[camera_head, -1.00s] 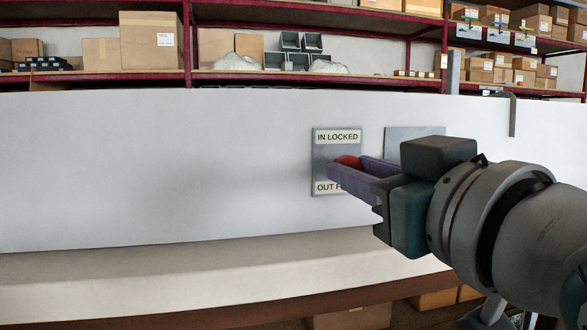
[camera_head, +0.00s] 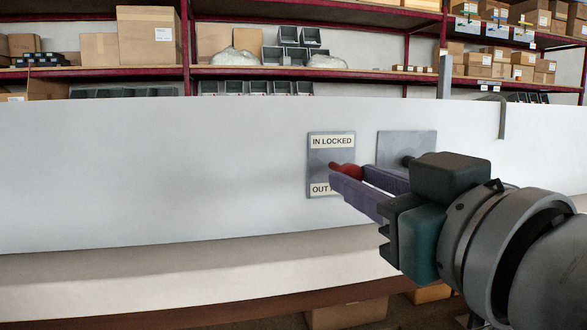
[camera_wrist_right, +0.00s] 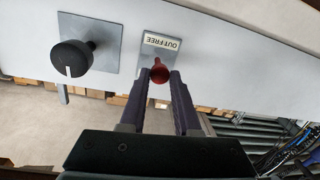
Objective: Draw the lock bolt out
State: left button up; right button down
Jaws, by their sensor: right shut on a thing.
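The lock bolt's red knob (camera_head: 346,170) stands out from a grey plate (camera_head: 318,160) on the white panel. The plate is labelled "IN LOCKED" above and "OUT" below, where a finger covers the rest. My right gripper (camera_head: 350,176) has its purple fingers on either side of the red knob and is shut on it. In the right wrist view the red knob (camera_wrist_right: 159,71) sits between the fingertips, near the "OUT FREE" label (camera_wrist_right: 162,42). The bolt's shaft is mostly hidden. My left gripper is not in view.
A second grey plate (camera_head: 420,141) beside the first bears a black knob (camera_wrist_right: 72,58), close to my right gripper. A grey bent handle (camera_head: 502,118) is at the panel's right top. Shelves with boxes (camera_head: 146,36) stand behind. The panel's left side is clear.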

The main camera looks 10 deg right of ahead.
jog(key=c, duration=0.6)
grip_release()
jog(key=shift+s+d+p, duration=0.2)
jog(key=shift+s+p, duration=0.05)
jog(key=shift+s, duration=1.4)
jog(key=shift+s+d+p, duration=0.2)
jog(key=shift+s+p, duration=0.1)
jog(key=shift+s, duration=1.4)
jog(key=shift+s+d+p, duration=0.2)
jog(key=shift+s+p, duration=0.05)
jog(key=shift+s, duration=1.4)
jog(key=s+d+r+m+g+h+p, duration=0.15)
jog(key=s+r+g+p, duration=0.5)
jog(key=p, duration=0.95)
jog(key=s+d+r+g+h+p, duration=0.1)
jog(key=s+d+r+g+p, duration=0.4)
jog(key=p, duration=1.2)
jog(key=a+r+g+p, duration=0.1)
jog(key=r+p, duration=1)
jog(key=s+r+p, duration=0.1)
jog(key=r+p, duration=1)
jog(key=r, duration=0.1)
jog(key=s+a+r+g+p, duration=0.1)
jog(key=r+p, duration=1.1)
jog(key=shift+a+r+g+y, duration=0.2)
jog(key=shift+a+g+y, duration=0.05)
jog(key=shift+a+g, duration=0.1)
